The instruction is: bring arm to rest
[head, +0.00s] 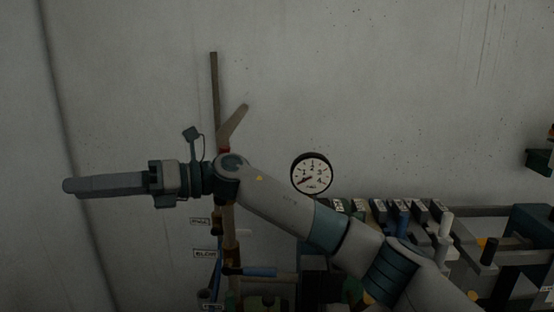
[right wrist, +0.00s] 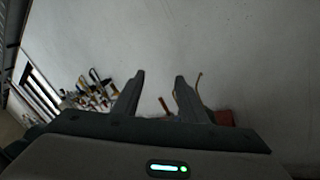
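My right arm (head: 290,205) comes in from the lower right of the head view and reaches across to the left. Its right gripper (head: 70,186) points left, seen edge-on in front of the wall. In the right wrist view, the two fingers of the right gripper (right wrist: 158,84) stand apart with nothing between them. My left gripper does not show in either view.
A round pressure gauge (head: 312,173) sits just above my forearm. A brown upright pipe (head: 214,100) and a tan lever (head: 234,125) stand behind my wrist. Several valves and fittings crowd the lower right. The grey wall (head: 400,80) above is bare.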

